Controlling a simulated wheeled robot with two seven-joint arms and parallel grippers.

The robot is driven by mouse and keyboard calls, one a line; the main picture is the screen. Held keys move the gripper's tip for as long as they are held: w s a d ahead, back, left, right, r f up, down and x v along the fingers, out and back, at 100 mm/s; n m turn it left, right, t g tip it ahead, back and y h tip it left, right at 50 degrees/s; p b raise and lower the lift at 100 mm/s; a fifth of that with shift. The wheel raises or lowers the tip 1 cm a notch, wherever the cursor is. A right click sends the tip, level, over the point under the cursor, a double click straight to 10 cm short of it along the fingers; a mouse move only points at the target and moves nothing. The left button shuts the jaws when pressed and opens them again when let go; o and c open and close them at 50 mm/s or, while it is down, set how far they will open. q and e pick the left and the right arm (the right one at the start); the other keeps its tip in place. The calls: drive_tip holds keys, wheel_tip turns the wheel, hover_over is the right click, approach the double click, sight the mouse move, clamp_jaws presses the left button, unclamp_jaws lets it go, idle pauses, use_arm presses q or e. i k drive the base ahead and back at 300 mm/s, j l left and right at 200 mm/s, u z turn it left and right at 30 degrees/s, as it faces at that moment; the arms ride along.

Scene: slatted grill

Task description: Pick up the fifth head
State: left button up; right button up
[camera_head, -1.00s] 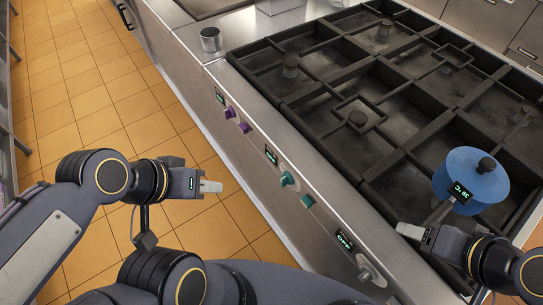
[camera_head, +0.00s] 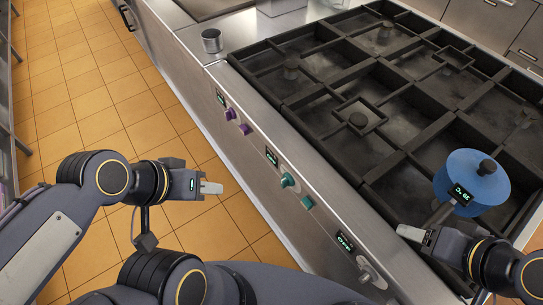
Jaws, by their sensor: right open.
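I cannot tell which is the fifth. A blue lidded pan (camera_head: 455,170) with a black knob and a small display sits on the front right grate. My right gripper (camera_head: 411,233) is open by the cooktop's front edge, beside the pan's handle, with nothing visible between its fingers. My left gripper (camera_head: 212,188) is over the floor, left of the stove. Its fingers overlap from this angle, and no held object shows.
The stove front (camera_head: 250,150) carries purple and teal knobs and small displays. A metal cup (camera_head: 211,42) stands on the steel counter at the back left. Raised black grates (camera_head: 410,150) cover the cooktop. The tiled floor (camera_head: 85,90) at left is clear.

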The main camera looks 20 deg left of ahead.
sight(359, 120)
drive_tip(key=i+j, duration=0.2)
drive_tip(key=j, duration=0.15)
drive_tip(key=i+j, duration=0.15)
drive_tip(key=j, duration=0.2)
drive_tip(key=i+j, duration=0.2)
drive_tip(key=j, duration=0.2)
drive_tip(key=i+j, duration=0.2)
drive_tip(key=j, duration=0.15)
